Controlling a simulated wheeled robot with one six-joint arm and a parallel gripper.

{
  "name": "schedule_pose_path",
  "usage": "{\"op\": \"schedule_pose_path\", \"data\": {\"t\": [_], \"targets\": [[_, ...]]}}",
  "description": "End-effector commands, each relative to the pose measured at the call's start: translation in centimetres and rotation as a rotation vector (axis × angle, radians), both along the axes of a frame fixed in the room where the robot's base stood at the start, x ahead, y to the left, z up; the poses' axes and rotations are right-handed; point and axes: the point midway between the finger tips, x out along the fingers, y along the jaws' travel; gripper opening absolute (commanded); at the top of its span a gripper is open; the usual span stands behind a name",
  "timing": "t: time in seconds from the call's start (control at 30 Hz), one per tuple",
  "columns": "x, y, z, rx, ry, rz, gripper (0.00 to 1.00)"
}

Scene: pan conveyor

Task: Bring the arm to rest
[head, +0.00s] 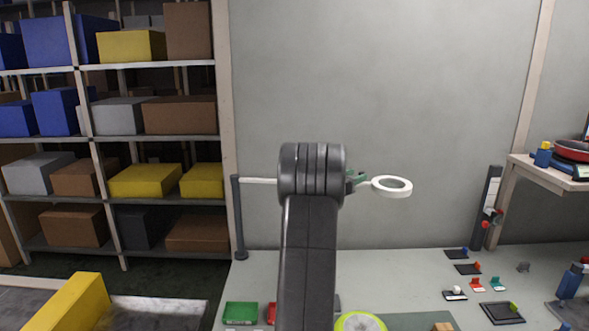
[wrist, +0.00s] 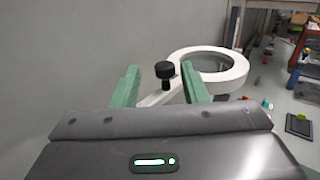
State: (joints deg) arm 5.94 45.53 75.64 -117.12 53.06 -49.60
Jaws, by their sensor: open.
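My gripper (head: 357,177) is raised above the bench at the end of my dark arm, largely hidden behind my arm's rounded joint in the head view. In the wrist view its two green fingers (wrist: 160,75) stand apart. A white ring on a bar (head: 392,187) shows just right of the gripper. In the wrist view this white ring (wrist: 235,70) lies beyond the fingers, and its bar with a black knob (wrist: 165,70) appears between them. I cannot tell whether the fingers touch the bar.
A dark post (head: 238,220) stands left on the bench (head: 400,272), joined to the white bar. Green (head: 240,313) and red bins sit at the front. Several small coloured parts lie right. Shelves with boxes (head: 145,180) fill the left; a side table (head: 550,172) stands right.

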Motion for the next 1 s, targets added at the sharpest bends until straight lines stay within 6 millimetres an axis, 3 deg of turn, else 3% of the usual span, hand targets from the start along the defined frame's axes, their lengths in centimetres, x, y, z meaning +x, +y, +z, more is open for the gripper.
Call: {"op": "schedule_pose_path", "data": {"t": [0.27,0.43,1.0], "targets": [[2.4,-3.2,0.1,0.001,0.001,-0.002,0.4],[1.3,-2.9,0.0,0.0,0.001,-0.024,0.4],[0.9,-2.0,0.8,0.031,-0.03,-0.018,0.4]]}}
